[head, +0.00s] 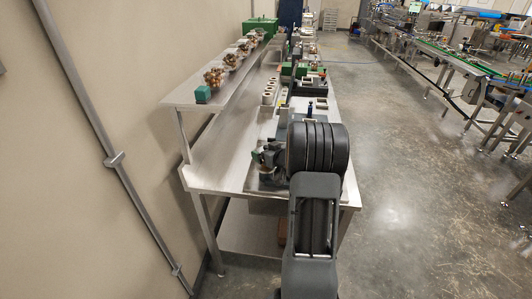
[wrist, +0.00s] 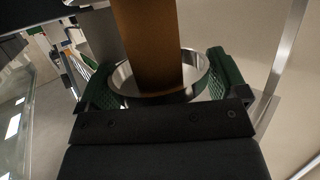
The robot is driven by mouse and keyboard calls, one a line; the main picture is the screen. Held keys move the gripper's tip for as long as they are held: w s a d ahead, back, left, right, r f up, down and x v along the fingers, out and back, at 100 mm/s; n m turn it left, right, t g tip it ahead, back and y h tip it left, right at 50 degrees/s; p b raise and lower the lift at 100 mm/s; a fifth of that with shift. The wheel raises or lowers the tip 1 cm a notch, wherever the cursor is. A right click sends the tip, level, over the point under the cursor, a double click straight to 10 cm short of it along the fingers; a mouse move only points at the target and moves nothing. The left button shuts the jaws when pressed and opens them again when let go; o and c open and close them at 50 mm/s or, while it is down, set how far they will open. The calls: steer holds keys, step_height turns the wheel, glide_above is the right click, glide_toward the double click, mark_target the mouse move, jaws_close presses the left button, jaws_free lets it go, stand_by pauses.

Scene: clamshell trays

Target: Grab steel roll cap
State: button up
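In the wrist view, a shiny steel ring, which I take as the steel roll cap (wrist: 201,68), lies between the two green textured fingers of my gripper (wrist: 162,75). A brown upright column (wrist: 148,45) rises from within the ring and runs out of the top of the view. The fingers come right up to the ring's left and right sides. I cannot tell whether they press on it. In the head view my gripper (head: 265,155) is low over the near end of the steel bench (head: 222,165). The cap is not made out there, and my arm hides part of the bench.
A raised shelf (head: 190,92) runs along the bench's left side, with a green block (head: 202,94) and several trays of brown items (head: 214,77). Grey blocks (head: 268,96) and fixtures stand farther along the bench.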

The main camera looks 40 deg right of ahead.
steer(key=c, duration=0.5)
steer(key=shift+r, duration=0.1)
steer(key=shift+c, duration=0.2)
